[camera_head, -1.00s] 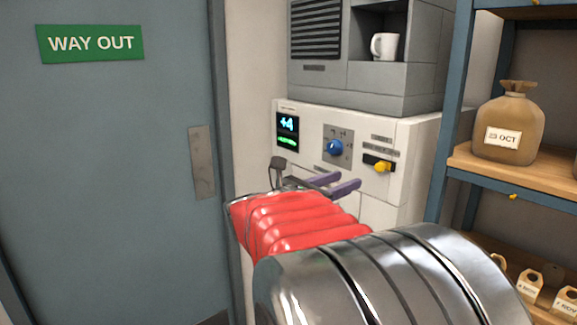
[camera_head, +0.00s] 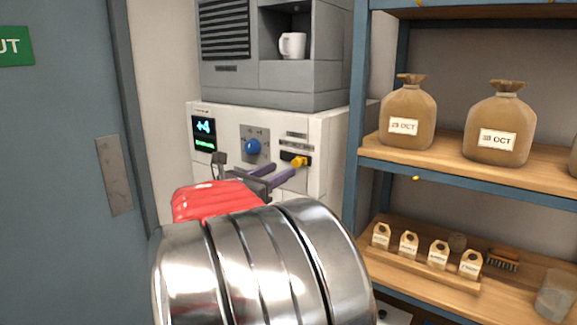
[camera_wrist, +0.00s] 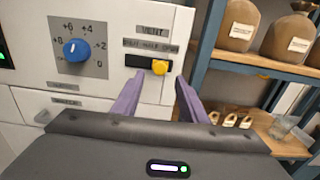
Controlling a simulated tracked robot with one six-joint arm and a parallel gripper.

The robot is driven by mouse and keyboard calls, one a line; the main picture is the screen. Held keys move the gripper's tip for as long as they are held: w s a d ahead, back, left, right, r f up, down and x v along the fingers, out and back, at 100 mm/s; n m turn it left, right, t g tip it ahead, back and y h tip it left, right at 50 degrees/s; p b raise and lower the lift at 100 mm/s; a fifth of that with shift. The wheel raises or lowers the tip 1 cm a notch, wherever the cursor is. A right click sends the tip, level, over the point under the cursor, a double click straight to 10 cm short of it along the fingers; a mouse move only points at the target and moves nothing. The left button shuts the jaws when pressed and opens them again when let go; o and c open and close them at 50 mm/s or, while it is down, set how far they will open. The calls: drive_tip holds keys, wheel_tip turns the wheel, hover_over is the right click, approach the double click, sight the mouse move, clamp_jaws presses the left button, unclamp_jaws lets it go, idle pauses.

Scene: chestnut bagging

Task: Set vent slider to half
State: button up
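The vent slider has a yellow knob (camera_head: 299,162) in a dark horizontal slot on the white machine front. In the wrist view the knob (camera_wrist: 160,67) sits in the right part of the slot, under a label (camera_wrist: 151,45) that seems to read shut, half, open. My gripper (camera_head: 286,170) is open, with two purple fingers pointing at the panel. In the wrist view the fingers (camera_wrist: 158,84) stand left and right below the knob, with an empty gap between them. Whether a fingertip touches the panel cannot be told.
A blue dial (camera_head: 252,147) and a lit display (camera_head: 204,134) are left of the slider. A grey unit with a mug (camera_head: 292,45) sits on top. A shelf rack (camera_head: 357,120) with sacks and small bags stands close on the right. A door is at left.

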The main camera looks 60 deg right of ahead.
sight(295, 162)
drive_tip(key=d, duration=0.4)
drive_tip(key=s+d, duration=0.1)
drive_tip(key=d, duration=0.1)
drive_tip(key=shift+s+d, duration=0.1)
drive_tip(key=shift+d, duration=0.3)
clamp_jaws()
idle(0.4)
